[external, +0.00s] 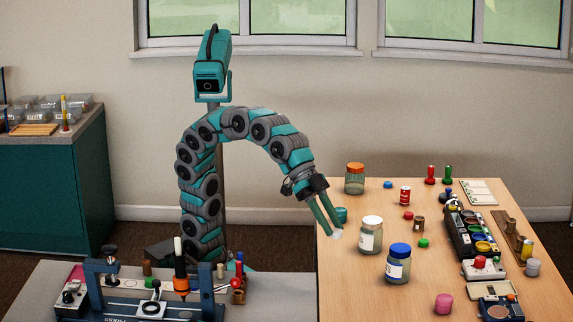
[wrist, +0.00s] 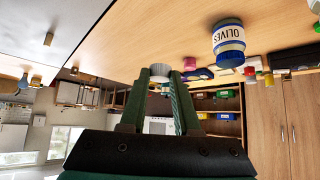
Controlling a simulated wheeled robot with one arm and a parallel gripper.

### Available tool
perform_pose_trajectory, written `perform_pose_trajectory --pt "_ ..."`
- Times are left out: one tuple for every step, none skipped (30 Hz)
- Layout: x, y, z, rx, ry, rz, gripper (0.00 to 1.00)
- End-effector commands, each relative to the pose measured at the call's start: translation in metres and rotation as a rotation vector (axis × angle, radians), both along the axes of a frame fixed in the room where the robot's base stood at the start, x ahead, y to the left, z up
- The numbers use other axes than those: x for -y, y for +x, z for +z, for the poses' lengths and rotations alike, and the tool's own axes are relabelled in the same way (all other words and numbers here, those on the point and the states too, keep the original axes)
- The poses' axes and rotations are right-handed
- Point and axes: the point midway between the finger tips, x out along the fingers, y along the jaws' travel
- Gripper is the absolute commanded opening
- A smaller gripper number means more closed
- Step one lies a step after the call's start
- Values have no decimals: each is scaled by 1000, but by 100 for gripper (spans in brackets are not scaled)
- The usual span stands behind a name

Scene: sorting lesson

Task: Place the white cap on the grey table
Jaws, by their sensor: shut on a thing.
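My gripper (external: 334,231) is shut on a small white cap (external: 336,235), which sits between its fingertips. The cap also shows in the wrist view (wrist: 161,74). In the external view, my gripper points down over the left edge area of the wooden table (external: 350,290), to the left of a white-lidded jar (external: 371,238). The gap between the cap and the wood is hard to judge. The grey table (external: 287,285) is at the lower left, beside the wooden one, with a bare stretch at its right end.
A blue-lidded jar (external: 398,265) and an orange-lidded jar (external: 355,180) stand on the wooden table. A teal thing (external: 341,215) is close behind my fingers. On the grey table are a blue frame (external: 92,290), an orange-and-black tool (external: 181,284) and small coloured pieces.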

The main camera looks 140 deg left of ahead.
Motion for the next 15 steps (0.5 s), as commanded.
perform_pose_trajectory --pt "12 -5 -1 5 0 -18 0" --pt "18 -8 0 6 -1 -28 0" --pt "28 -12 1 7 -2 -42 0" --pt "35 -15 2 8 -2 -53 0" --pt "44 -20 2 9 -4 -67 0" --pt "55 -26 3 8 -5 -85 0" --pt "65 -31 3 7 -5 -101 0" --pt "75 -37 3 7 -5 -117 0" --pt "89 -46 4 7 -7 -141 0" --pt "100 -53 5 9 -8 -158 0" --pt "111 -62 6 11 -9 -178 0" --pt "127 -74 7 11 -11 -205 0" --pt "137 -84 8 10 -10 -226 0" --pt "148 -95 8 9 -11 -247 0" --pt "163 -108 8 9 -11 -275 0"
